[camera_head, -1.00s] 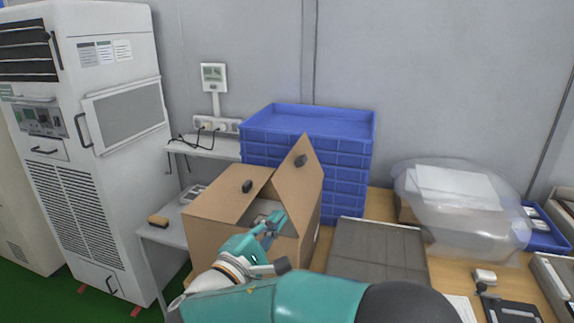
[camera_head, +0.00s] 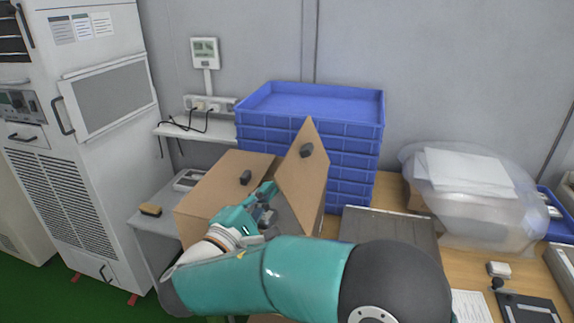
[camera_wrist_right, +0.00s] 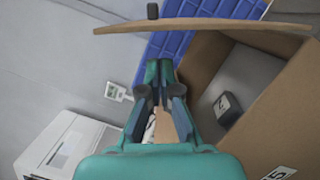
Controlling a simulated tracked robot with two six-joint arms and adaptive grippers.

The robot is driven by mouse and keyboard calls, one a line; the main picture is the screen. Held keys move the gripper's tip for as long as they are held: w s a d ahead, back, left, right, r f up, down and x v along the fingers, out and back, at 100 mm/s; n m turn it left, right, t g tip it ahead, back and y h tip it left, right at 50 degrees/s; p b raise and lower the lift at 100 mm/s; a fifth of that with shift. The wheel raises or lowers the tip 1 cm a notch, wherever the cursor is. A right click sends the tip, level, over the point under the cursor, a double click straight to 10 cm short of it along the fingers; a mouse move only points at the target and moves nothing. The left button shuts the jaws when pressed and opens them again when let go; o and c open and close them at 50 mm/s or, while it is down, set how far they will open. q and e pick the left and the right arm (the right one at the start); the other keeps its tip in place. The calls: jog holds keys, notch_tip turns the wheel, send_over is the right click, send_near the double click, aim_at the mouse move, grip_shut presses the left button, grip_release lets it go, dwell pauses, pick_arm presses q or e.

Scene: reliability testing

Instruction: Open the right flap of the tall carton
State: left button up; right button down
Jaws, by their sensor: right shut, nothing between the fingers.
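The tall brown carton (camera_head: 190,228) stands on the table in front of blue crates. Its left flap (camera_head: 215,185) lies sloped over the left part of the top and has a dark knob (camera_head: 245,177). Its right flap (camera_head: 300,187) stands raised and tilted, with a dark knob (camera_head: 307,151) on it. My right gripper (camera_head: 268,193) is shut and empty at the opening, close to the right flap's left side; I cannot tell if they touch. In the right wrist view, the gripper (camera_wrist_right: 163,72) points towards a flap seen edge-on (camera_wrist_right: 200,24). My left gripper is not in view.
Stacked blue crates (camera_head: 350,133) stand right behind the carton. A dark block (camera_wrist_right: 227,107) lies inside the carton. A grey panel (camera_head: 390,230) and a clear plastic-covered box (camera_head: 470,215) are to the right. A white cabinet (camera_head: 100,150) stands at left.

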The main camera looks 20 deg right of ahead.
aim_at(290, 165)
jog(key=p+x, duration=0.2)
jog(key=x, duration=0.8)
jog(key=shift+d+p, duration=0.1)
jog(key=shift+p, duration=0.3)
